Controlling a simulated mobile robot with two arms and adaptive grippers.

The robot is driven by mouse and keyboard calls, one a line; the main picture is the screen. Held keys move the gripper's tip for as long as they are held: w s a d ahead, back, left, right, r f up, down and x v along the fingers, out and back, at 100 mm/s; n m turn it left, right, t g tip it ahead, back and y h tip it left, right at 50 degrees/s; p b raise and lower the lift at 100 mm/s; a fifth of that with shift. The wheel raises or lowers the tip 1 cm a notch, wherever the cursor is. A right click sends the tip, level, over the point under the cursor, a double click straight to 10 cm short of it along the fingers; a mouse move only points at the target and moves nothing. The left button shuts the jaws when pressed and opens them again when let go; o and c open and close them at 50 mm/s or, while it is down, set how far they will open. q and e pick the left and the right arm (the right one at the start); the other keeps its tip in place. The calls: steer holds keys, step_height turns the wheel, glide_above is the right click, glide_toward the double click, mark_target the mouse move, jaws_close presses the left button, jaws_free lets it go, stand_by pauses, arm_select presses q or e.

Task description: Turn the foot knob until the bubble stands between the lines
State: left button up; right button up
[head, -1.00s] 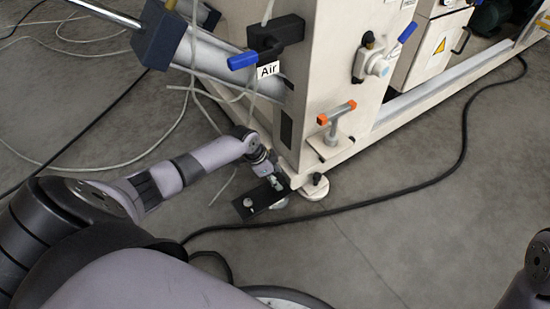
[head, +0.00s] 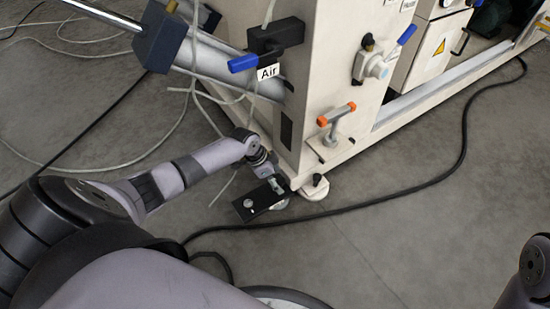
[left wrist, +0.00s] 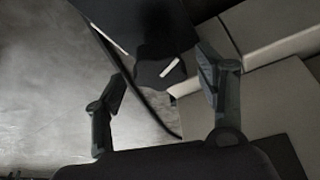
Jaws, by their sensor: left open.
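The foot knob (left wrist: 160,72) is a dark lobed knob with a white mark, under a dark plate in the left wrist view. My left gripper (left wrist: 160,90) is open, with one finger on each side of the knob's near side; I cannot tell whether either touches it. In the head view my left gripper (head: 268,178) is small at the machine's lower corner, by a black plate (head: 262,205) with a small pale round fitting. The knob is hidden there. The bubble and its lines cannot be made out. My right gripper is out of view.
A pale round foot (head: 314,190) stands beside the plate under the machine frame (head: 345,155). An orange-ended T-handle (head: 336,124) rises above it. A black cable (head: 400,198) crosses the floor just in front, and pale hoses (head: 90,165) lie at left. Open floor is at lower right.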

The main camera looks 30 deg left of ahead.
arm_select(q)
steer(key=v, duration=1.2)
